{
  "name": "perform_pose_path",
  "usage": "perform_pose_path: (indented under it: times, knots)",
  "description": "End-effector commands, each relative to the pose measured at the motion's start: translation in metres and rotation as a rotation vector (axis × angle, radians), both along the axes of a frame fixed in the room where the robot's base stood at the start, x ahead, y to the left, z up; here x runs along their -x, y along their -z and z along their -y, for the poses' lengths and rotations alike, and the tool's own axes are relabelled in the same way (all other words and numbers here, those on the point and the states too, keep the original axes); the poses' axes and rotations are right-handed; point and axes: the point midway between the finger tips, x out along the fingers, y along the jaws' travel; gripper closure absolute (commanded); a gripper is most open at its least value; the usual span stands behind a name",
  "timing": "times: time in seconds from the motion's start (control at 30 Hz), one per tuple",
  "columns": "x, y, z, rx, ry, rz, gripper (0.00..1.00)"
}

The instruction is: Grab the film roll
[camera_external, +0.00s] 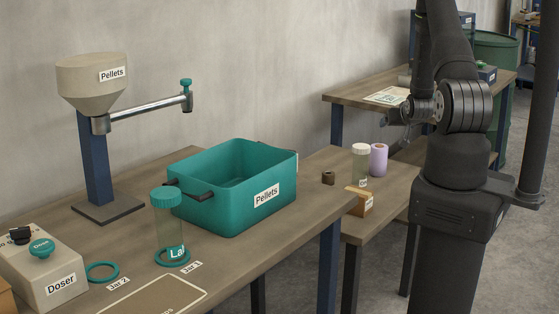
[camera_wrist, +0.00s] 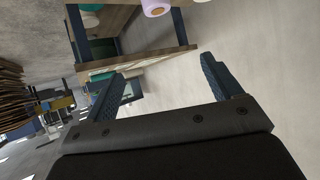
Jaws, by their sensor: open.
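A lilac roll (camera_external: 379,160), which looks like the film roll, stands upright on the lower middle table, right beside a jar with a pale lid. In the wrist view the lilac roll (camera_wrist: 156,6) shows at the top edge, partly cut off, well beyond my fingertips. My gripper (camera_wrist: 162,68) is open, with its two fingers wide apart and nothing between them. In the external view my wrist is up and to the right of the roll, and the gripper's fingers are hard to make out there.
A teal Pellets bin (camera_external: 223,208) stands on the front-left table. A further table (camera_external: 345,97) holds a printed sheet.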

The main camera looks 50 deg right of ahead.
Motion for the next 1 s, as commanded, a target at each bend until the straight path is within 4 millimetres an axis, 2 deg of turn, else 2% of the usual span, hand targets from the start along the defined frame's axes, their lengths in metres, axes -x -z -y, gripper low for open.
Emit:
perform_pose_path:
  times: [0.2,0.47,0.7,1.0]
  knots:
    - [-0.038,0.024,0.042,-0.155,0.032,-0.086,0.16]
    - [-0.078,0.033,0.085,-0.368,0.098,-0.216,0.16]
    - [-0.105,0.015,0.112,-0.553,0.176,-0.344,0.16]
    - [-0.121,-0.021,0.123,-0.716,0.26,-0.471,0.16]
